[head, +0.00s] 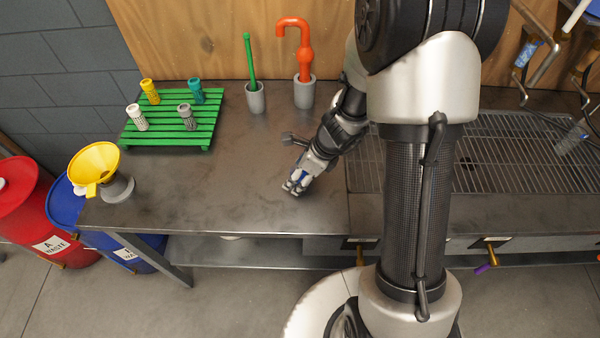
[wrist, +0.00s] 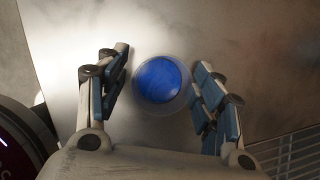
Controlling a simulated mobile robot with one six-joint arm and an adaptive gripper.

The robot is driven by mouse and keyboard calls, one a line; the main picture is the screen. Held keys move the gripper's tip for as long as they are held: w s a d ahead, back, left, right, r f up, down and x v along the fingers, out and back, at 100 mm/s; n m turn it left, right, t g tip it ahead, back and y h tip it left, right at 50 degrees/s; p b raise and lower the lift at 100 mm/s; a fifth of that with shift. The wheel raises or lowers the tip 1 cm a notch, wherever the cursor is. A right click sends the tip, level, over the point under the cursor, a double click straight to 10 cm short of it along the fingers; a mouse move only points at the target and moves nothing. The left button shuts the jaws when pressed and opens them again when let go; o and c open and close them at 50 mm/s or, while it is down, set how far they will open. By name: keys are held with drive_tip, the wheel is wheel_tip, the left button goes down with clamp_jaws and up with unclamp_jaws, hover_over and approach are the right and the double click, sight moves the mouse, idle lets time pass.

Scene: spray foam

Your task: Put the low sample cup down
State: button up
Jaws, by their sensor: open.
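The sample cup (wrist: 161,80) shows in the wrist view as a clear round rim around a blue inside. It sits between the two fingers of my gripper (wrist: 158,88), over the grey metal bench top. There is a gap on the left side; the right finger is very close to the rim, and I cannot tell if it touches. My gripper is open. In the head view my gripper (head: 297,187) is low over the bench (head: 230,205), near its front edge, and the cup is mostly hidden by the fingers there.
A green rack (head: 170,132) with several small bottles stands at the back left. A yellow funnel (head: 95,163) stands at the left corner. A green tool (head: 250,60) and an orange tool (head: 305,60) stand in grey holders behind. A metal grating (head: 500,155) lies right. Bench left of my gripper is clear.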

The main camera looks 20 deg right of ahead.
drive_tip(key=shift+r+p, duration=0.35)
drive_tip(key=shift+r, duration=0.05)
drive_tip(key=p+v, duration=0.6)
drive_tip(key=v, duration=0.5)
drive_tip(key=s+a+r+n, duration=0.3)
drive_tip(key=r+n, duration=0.3)
drive_tip(key=r, duration=0.1)
drive_tip(key=s+a+r+n, duration=0.2)
drive_tip(key=s+r+n, duration=0.1)
drive_tip(key=r+n, duration=0.25)
drive_tip(key=s+d+r+n+t+h, duration=0.1)
drive_tip(key=s+r+n+h, duration=0.2)
drive_tip(key=s+r+n, duration=0.6)
drive_tip(key=s+n, duration=0.3)
drive_tip(key=n, duration=0.2)
drive_tip(key=shift+s+d+t, duration=0.2)
drive_tip(key=shift+s+t, duration=0.15)
drive_tip(key=shift+t, duration=0.05)
drive_tip(key=shift+n, duration=0.25)
